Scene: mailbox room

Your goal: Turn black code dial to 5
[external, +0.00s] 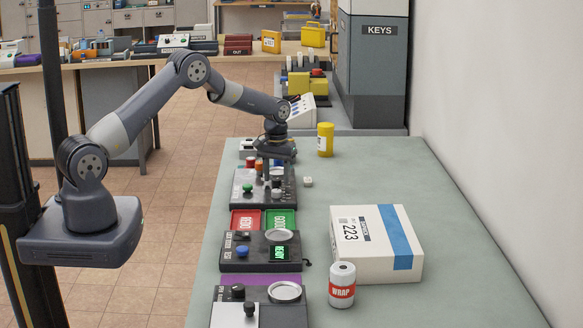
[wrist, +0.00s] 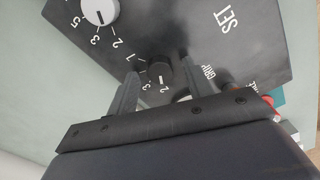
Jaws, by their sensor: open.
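In the wrist view a small black dial (wrist: 160,76) with a white pointer mark sits on a dark panel (wrist: 205,35). The numbers 1, 2 and 3 show beside it; no 5 is visible there. My gripper (wrist: 158,64) is open, with one finger on each side of this dial; contact cannot be told. In the external view my gripper (external: 271,178) points down over the dark control box (external: 240,199) at the table's left edge, and hides part of it. Other black knobs (external: 238,290) stand on the nearest box, so I cannot tell which is the code dial.
A larger pale dial (wrist: 100,11) with numbers 2, 3 and 5 is close by on the panel. Red (external: 246,221) and green (external: 281,220) trays lie in front of the box.

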